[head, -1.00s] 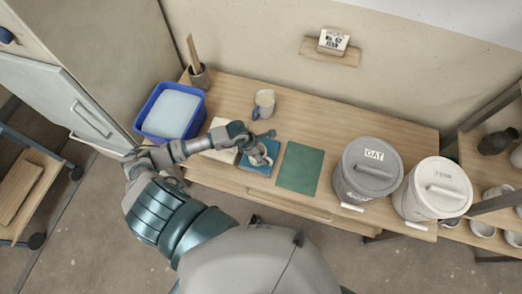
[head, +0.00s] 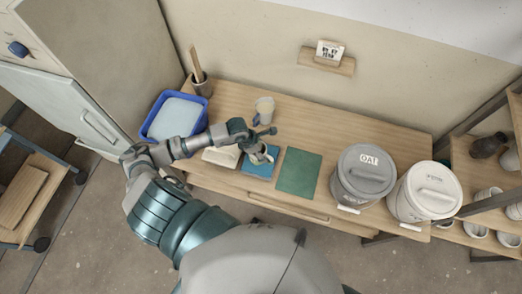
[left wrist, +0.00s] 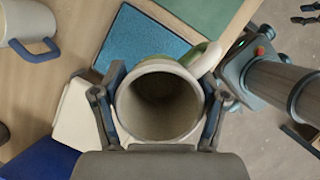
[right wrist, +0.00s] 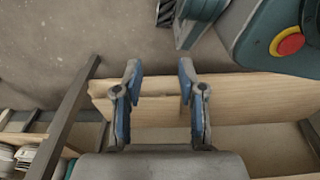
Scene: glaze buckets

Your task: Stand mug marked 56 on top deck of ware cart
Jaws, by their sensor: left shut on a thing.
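A pale mug with a green band (left wrist: 160,100) is held between the fingers of my left gripper (left wrist: 160,112), its open mouth toward the left wrist camera. In the head view the mug (head: 260,154) is at or just above the blue tile (head: 258,170); I cannot tell if they touch. No number is readable on it. Another pale mug with a blue handle (head: 264,106) stands farther back on the table. A cart with wooden decks (head: 46,198) and a blue frame, apparently the ware cart, is partly in view at the left edge. My right gripper (right wrist: 160,95) is open and empty.
The wooden table (head: 330,130) also holds a blue tub (head: 152,122), a tool pot (head: 203,86), a green mat (head: 299,171) and two lidded buckets (head: 366,180) (head: 425,192). A grey cabinet (head: 120,60) stands between table and cart. Shelves with pots are at right.

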